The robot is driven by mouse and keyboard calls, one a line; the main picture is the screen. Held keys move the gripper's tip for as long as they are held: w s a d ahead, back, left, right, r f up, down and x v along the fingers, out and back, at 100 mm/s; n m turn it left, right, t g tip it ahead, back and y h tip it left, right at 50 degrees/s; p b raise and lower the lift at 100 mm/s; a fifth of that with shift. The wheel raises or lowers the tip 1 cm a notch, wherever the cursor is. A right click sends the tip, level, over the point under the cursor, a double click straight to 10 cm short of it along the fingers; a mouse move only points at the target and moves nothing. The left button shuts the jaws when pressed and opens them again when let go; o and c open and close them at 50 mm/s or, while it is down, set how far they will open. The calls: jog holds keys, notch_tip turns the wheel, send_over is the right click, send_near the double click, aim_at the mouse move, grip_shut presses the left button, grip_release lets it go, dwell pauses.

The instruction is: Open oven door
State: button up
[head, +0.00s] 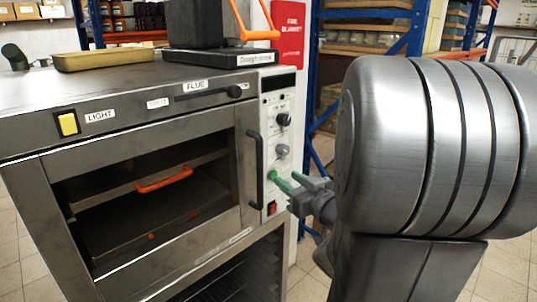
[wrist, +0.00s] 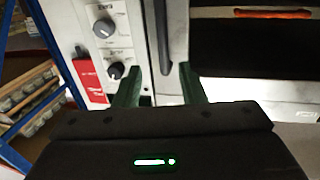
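The oven door (head: 222,195) is a steel frame around a dark window, and it looks shut. Its black vertical bar handle (head: 255,170) is on the door's right side, beside the control panel. In the wrist view the handle (wrist: 163,40) appears upright at top centre, beyond the gap between my fingers. My gripper (head: 284,184) is in front of the control panel, right of the handle in the head view. In the wrist view my gripper (wrist: 160,88) has its two green fingers apart, with nothing held between them. Whether a finger touches the handle or panel, I cannot tell.
The control panel (head: 281,105) carries knobs and a red switch (head: 272,208). An orange-handled tray (head: 130,215) shows inside the oven. A pan (head: 105,58) and a dark scale (head: 215,57) sit on top. A red fire blanket box (head: 289,35) and blue shelving (head: 365,15) stand behind.

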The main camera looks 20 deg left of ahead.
aim_at(262, 160)
jog(key=x, duration=0.4)
jog(key=p+x, duration=0.1)
jog(key=x, duration=0.4)
jog(key=p+x, duration=0.1)
jog(key=x, duration=0.3)
jog(key=shift+a+r, duration=0.2)
jog(key=shift+a, duration=0.3)
grip_shut()
